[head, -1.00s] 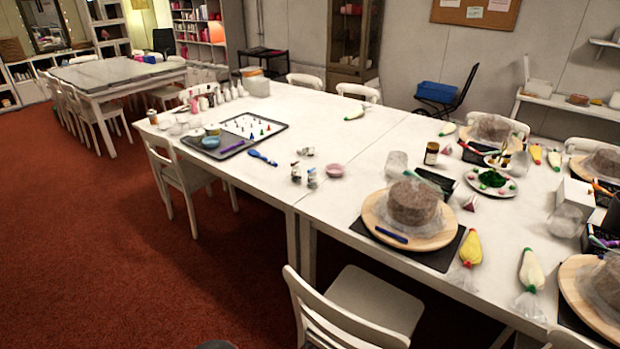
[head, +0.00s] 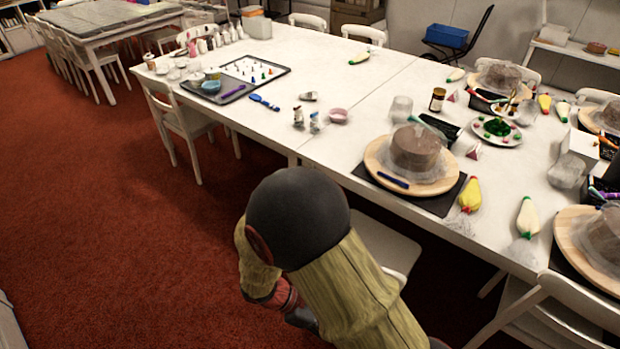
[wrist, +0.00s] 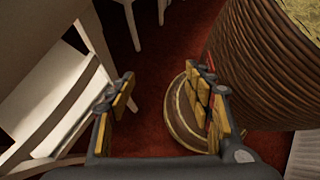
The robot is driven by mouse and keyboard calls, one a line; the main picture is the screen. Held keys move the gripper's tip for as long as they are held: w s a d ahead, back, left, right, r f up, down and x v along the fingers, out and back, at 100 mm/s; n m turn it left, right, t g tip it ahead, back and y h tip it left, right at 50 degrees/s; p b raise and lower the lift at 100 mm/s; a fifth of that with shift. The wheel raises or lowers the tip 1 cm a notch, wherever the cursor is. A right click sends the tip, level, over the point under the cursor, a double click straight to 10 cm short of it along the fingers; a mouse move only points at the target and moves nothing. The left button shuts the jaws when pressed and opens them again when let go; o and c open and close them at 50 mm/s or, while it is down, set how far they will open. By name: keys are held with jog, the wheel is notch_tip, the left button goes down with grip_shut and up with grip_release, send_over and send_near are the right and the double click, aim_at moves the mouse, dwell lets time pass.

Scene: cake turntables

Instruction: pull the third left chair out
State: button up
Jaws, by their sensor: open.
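White chairs stand along the near side of the long white table (head: 270,170). One chair (head: 178,120) is at the left. A middle chair (head: 395,250) is mostly hidden behind my arm, with part of its seat showing. Another chair (head: 545,315) is at the lower right, cut by the frame edge. In the wrist view my gripper (wrist: 167,98) is open, with nothing between its fingers. A white chair's frame (wrist: 45,130) is to the left of the left finger; I cannot tell whether they touch. In the head view the fingers are hidden or too unclear to make out.
Cakes on wooden turntables (head: 375,155), piping bags (head: 470,195) and a tray (head: 235,85) lie on the table. Red carpet (head: 110,230) is free at the left. Another table (head: 110,22) with chairs is at the back left.

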notch_tip(320, 180, up, 19)
jog(key=s+d+m+t+y, duration=0.1)
jog(key=s+d+m+y, duration=0.1)
jog(key=m+y, duration=0.9)
jog(key=s+d+r+m+t, duration=0.1)
jog(key=d+r+m+t, duration=0.2)
jog(key=r, duration=0.4)
jog(key=s+d+r+m+t+h, duration=0.1)
jog(key=d+r+m+t, duration=0.2)
jog(key=d+r, duration=0.2)
notch_tip(320, 180, up, 2)
jog(key=shift+s+d+r+m+p, duration=0.2)
jog(key=shift+d+m+p, duration=0.1)
jog(key=shift+d+p, duration=0.1)
